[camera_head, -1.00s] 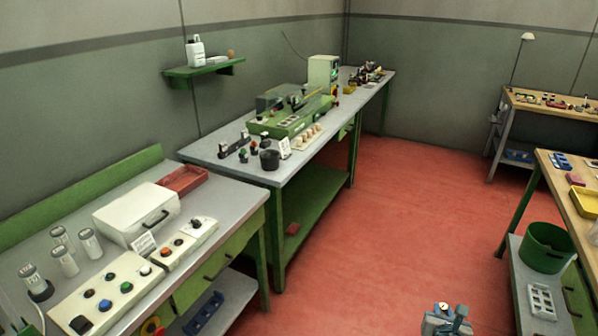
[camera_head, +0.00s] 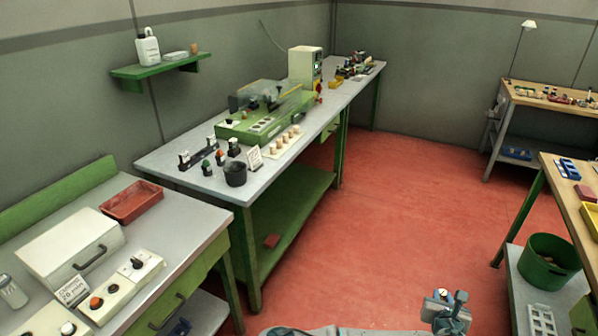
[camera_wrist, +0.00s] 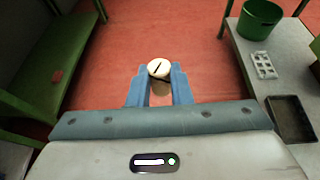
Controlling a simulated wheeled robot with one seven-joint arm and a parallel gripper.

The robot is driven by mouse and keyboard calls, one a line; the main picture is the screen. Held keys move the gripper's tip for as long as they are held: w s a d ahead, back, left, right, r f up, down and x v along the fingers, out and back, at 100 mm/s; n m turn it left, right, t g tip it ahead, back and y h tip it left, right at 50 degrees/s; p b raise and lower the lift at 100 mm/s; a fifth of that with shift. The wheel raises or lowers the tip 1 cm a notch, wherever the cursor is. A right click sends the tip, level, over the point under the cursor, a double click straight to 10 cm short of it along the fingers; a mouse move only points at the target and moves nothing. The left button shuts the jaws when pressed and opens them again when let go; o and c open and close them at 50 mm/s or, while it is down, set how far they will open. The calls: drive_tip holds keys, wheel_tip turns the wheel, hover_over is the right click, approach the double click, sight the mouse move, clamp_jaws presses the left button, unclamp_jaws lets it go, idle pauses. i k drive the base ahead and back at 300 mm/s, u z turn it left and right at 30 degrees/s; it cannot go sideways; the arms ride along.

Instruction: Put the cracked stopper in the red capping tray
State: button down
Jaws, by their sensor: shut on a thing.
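My gripper (camera_wrist: 160,82) has its two blue fingers shut on a pale cork stopper (camera_wrist: 157,67). A dark line, like a crack, runs across the stopper's round top. In the head view my gripper (camera_head: 446,305) shows at the bottom right, held over the open floor; the stopper is too small there to make out clearly. A red tray (camera_head: 122,214) lies on the near left bench, behind the white lidded box. It looks empty, and my gripper is far to the right of it. The tray is not in the wrist view.
Several pale stoppers (camera_head: 287,139) stand on a white strip on the green-legged bench (camera_head: 205,200), beside a black cup (camera_head: 235,174). The white box (camera_head: 68,250) and a button panel (camera_head: 120,288) sit near the red tray. A green bin (camera_head: 549,262) stands at right. Red floor between is clear.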

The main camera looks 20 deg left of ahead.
sight(116, 213)
drive_tip(key=i, duration=2.7)
drive_tip(key=u, duration=3.3)
